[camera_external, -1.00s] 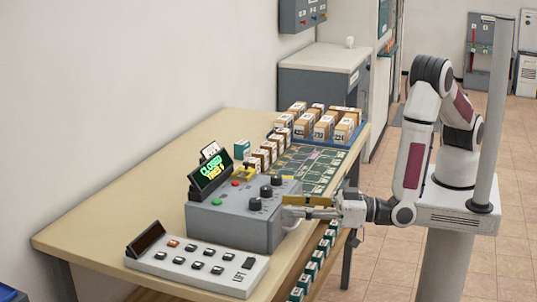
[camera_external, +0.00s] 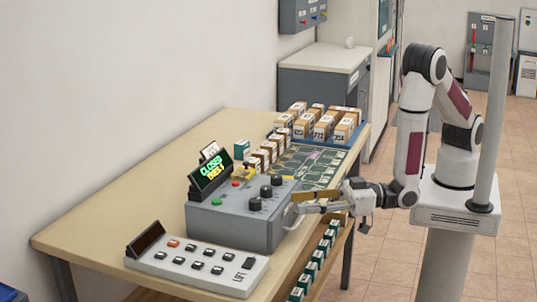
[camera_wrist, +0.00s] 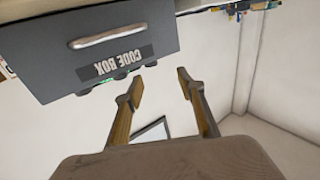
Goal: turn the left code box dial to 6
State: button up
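The grey code box (camera_external: 232,228) sits on the table with several black dials, red and green buttons and a lit display (camera_external: 208,172) on top. The left dial (camera_external: 255,204) is the one nearest the camera; its pointer and number are too small to read. My gripper (camera_external: 300,203) is at the box's right-hand front side, apart from the dial. In the wrist view my gripper (camera_wrist: 158,82) is open with nothing between its fingers. The code box (camera_wrist: 90,45) appears upside down there, with its handle and label; the dials barely show past its edge.
A keypad panel (camera_external: 195,263) lies in front of the code box. Behind the box are a row of small boxes (camera_external: 262,158), a green patterned mat (camera_external: 310,165) and a tray of cartons (camera_external: 345,140). Green-fronted boxes stand below the table edge (camera_external: 318,262).

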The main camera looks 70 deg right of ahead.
dwell(0.3)
jog(key=shift+m+t+h, duration=0.6)
jog(key=shift+m+t, duration=0.2)
jog(key=shift+m, duration=0.1)
jog(key=w+d+r, duration=0.1)
jog(key=w, duration=0.1)
jog(key=w+d+r, duration=0.1)
jog(key=w+r, duration=0.1)
jog(key=w+d+r, duration=0.2)
jog(key=shift+w+r, duration=0.1)
jog(key=w+r+n+g+y, duration=0.1)
jog(key=w+r+g, duration=0.1)
jog(key=w+r+n+g+y, duration=0.2)
jog(key=r, duration=0.1)
jog(key=shift+w, duration=0.15)
jog(key=s+f+n+g, duration=0.1)
jog(key=s+a+f+n+g, duration=0.1)
jog(key=f+g, duration=0.1)
jog(key=s+f+n+g, duration=0.1)
jog(key=s+f, duration=0.1)
jog(key=shift+a+f+g, duration=0.2)
jog(key=shift+a+g, duration=0.1)
jog(key=shift+a, duration=0.05)
jog(key=shift+s+d+f, duration=0.1)
jog(key=shift+s+f, duration=0.1)
jog(key=shift+f, duration=0.2)
